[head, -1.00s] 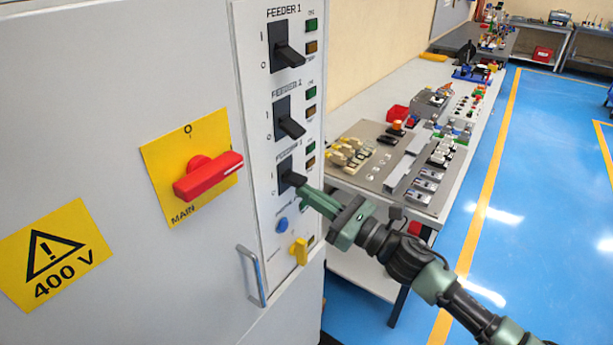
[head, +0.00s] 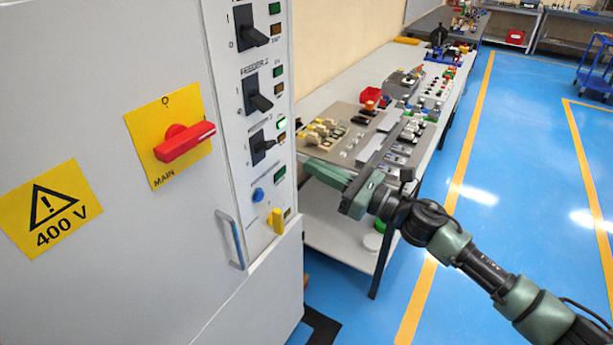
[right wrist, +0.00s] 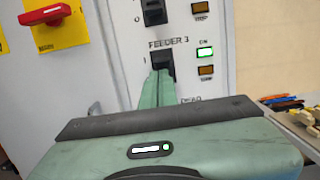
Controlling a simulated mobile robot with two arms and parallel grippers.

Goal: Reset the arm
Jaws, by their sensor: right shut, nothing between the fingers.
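My right gripper (head: 310,164) is shut and empty. In the head view it stands a little to the right of the feeder 3 switch (head: 262,146), with a visible gap between them. The right arm stretches back to the lower right, over the floor. In the right wrist view the closed green fingers (right wrist: 158,80) point toward the feeder panel and hide part of the feeder 3 switch (right wrist: 160,60). The feeder 3 green lamp (head: 282,123) is lit. My left gripper is not in view.
The grey cabinet carries a red main switch (head: 185,141), a door handle (head: 230,240) and a yellow knob (head: 276,220). A long workbench (head: 330,105) with parts runs behind my right gripper. The blue floor (head: 510,180) to the right is open.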

